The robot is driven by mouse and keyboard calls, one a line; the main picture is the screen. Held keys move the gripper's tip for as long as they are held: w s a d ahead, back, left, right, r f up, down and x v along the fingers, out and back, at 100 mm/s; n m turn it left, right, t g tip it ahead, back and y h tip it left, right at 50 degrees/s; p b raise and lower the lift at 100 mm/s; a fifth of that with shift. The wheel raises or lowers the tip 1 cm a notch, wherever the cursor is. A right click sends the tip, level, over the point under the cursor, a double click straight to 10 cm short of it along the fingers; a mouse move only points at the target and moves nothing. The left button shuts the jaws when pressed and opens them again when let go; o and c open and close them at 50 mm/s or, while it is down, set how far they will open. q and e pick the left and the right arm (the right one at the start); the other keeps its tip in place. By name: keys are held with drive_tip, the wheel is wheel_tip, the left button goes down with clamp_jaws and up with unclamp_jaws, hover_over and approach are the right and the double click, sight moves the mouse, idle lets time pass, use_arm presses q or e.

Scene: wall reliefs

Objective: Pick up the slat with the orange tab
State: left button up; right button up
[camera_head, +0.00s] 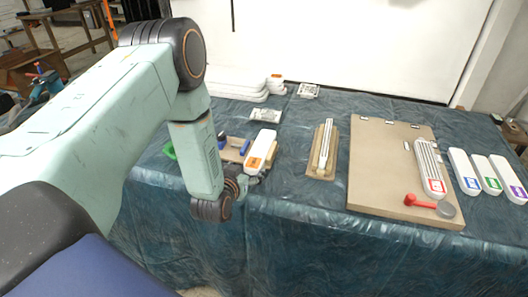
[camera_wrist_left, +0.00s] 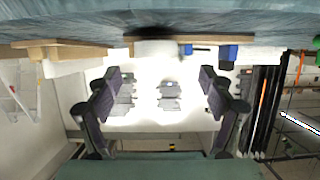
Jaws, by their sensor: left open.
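The slat with the orange tab (camera_head: 261,146) is white with rounded ends and lies near the table's front edge in the head view. Its orange tab is at the end nearer me. My left gripper (camera_head: 253,181) is at that near end, low over the table edge, open and empty. In the left wrist view the two dark fingers (camera_wrist_left: 160,85) stand wide apart. A pale end, probably the slat's (camera_wrist_left: 155,48), shows beyond and between them. I cannot tell whether the fingers touch it. My right gripper is not in view.
A wooden tray with blue pieces (camera_head: 233,150) lies beside the slat. To the right are a narrow wooden board (camera_head: 323,148), a large tan board (camera_head: 376,172) with a red-tabbed slat (camera_head: 430,168) and red tool (camera_head: 418,201), then several other slats. White slats (camera_head: 237,88) are stacked behind.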

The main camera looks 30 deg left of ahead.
sight(253, 163)
use_arm(q)
drive_tip(key=shift+w+a+f, duration=0.3)
drive_tip(key=shift+w+a, duration=0.05)
drive_tip(key=shift+w, duration=0.1)
drive_tip(key=x, duration=0.2)
drive_tip(key=d+x, duration=0.1)
drive_tip(key=x, duration=0.1)
drive_tip(key=shift+w+r+b, duration=0.1)
drive_tip(key=shift+w+b, duration=0.25)
drive_tip(key=shift+w+a+f, duration=0.2)
drive_tip(key=shift+a+f, duration=0.05)
drive_tip(key=shift+a, duration=0.1)
drive_tip(key=shift+d+r, duration=0.25)
drive_tip(key=shift+d, duration=0.15)
drive_tip(key=shift+c, duration=1.7)
drive_tip(key=shift+a+f, duration=0.2)
drive_tip(key=shift+a, duration=0.1)
drive_tip(key=c, duration=0.4)
drive_tip(key=shift+d+r, duration=0.15)
drive_tip(key=shift+d, duration=0.05)
drive_tip(key=c, duration=0.5)
drive_tip(key=shift+c, duration=0.5)
drive_tip(key=shift+a, duration=0.1)
